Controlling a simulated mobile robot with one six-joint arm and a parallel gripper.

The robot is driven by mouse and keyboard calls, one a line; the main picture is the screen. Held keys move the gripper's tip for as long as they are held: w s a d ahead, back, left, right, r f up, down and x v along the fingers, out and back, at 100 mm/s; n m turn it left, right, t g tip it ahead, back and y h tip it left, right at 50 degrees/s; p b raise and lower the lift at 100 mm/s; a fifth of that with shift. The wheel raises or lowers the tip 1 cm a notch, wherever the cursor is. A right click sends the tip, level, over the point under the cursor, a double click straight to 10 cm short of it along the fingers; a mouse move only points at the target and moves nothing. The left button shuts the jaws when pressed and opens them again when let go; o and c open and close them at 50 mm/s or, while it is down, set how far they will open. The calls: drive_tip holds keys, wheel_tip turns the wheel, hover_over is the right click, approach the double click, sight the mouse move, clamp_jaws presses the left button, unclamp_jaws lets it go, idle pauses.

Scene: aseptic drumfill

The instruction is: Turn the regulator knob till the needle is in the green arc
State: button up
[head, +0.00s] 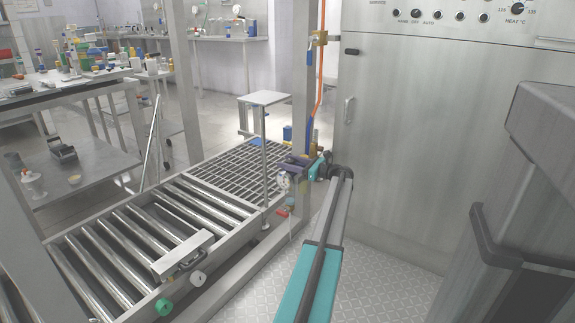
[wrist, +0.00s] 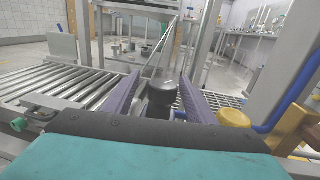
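The regulator's black knob (wrist: 162,97) stands between the two purple fingers of my gripper (wrist: 160,80) in the wrist view. The gripper is open, with a visible gap on each side of the knob. In the head view my gripper (head: 297,160) is at the post beside the conveyor, and it hides the knob there. A small round pale gauge (head: 283,182) shows just below and left of the gripper. Its needle and green arc are too small to make out. The gauge face does not show in the wrist view.
A yellow cap (wrist: 234,117) and a brass fitting (wrist: 296,128) with a blue hose are close to my gripper's right in the wrist view. A roller conveyor (head: 128,232) lies left. A steel cabinet (head: 420,130) stands right. A small raised plate (head: 264,98) stands behind.

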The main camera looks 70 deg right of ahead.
drive_tip(key=shift+s, duration=0.1)
drive_tip(key=shift+s, duration=0.1)
drive_tip(key=shift+s, duration=0.2)
drive_tip(key=s+a+p, duration=0.1)
drive_tip(key=s+p, duration=0.2)
drive_tip(key=s, duration=1)
drive_tip(key=shift+a+p, duration=0.3)
drive_tip(key=shift+p, duration=0.1)
